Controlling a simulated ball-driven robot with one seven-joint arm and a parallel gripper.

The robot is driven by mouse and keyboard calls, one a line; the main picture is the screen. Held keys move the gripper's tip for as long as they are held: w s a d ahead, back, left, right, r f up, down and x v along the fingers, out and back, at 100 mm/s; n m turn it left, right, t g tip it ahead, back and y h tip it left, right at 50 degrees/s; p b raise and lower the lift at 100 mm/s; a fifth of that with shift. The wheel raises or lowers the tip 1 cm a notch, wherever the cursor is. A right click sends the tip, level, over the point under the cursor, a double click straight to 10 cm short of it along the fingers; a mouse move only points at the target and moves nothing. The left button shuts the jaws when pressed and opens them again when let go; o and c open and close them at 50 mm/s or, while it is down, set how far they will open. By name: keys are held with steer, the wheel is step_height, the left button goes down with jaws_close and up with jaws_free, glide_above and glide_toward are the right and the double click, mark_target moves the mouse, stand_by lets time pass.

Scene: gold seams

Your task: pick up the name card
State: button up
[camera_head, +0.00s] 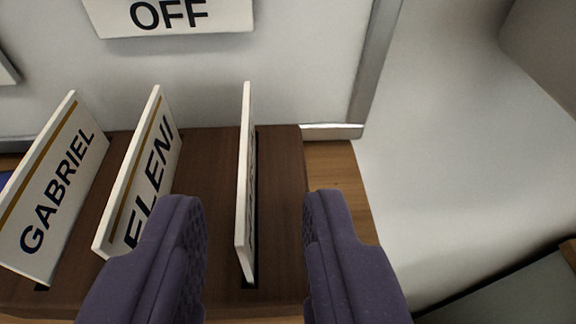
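Three white name cards stand in slots of a dark wooden block (205,220). The left card (60,195) reads GABRIEL and the middle card (142,175) reads ELENI. The right card (243,185) is seen almost edge-on, so its name cannot be read. My gripper (255,205) is open, with its two purple fingers on either side of the right card. The fingers look apart from the card. The left finger hides the lower right part of the ELENI card.
A white sign (170,15) reading OFF is on the pale board behind the block. The board has a grey metal edge (375,60) at its right. A strip of lighter wood (345,185) shows right of the block, with a pale surface beyond it.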

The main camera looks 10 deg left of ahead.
mark_target(243, 181)
steer(key=x, duration=0.3)
steer(key=b+x, duration=0.1)
steer(key=x, duration=0.2)
steer(key=shift+w+a+r, duration=0.15)
steer(key=shift+a, duration=0.1)
steer(key=shift+c, duration=0.5)
jaws_close()
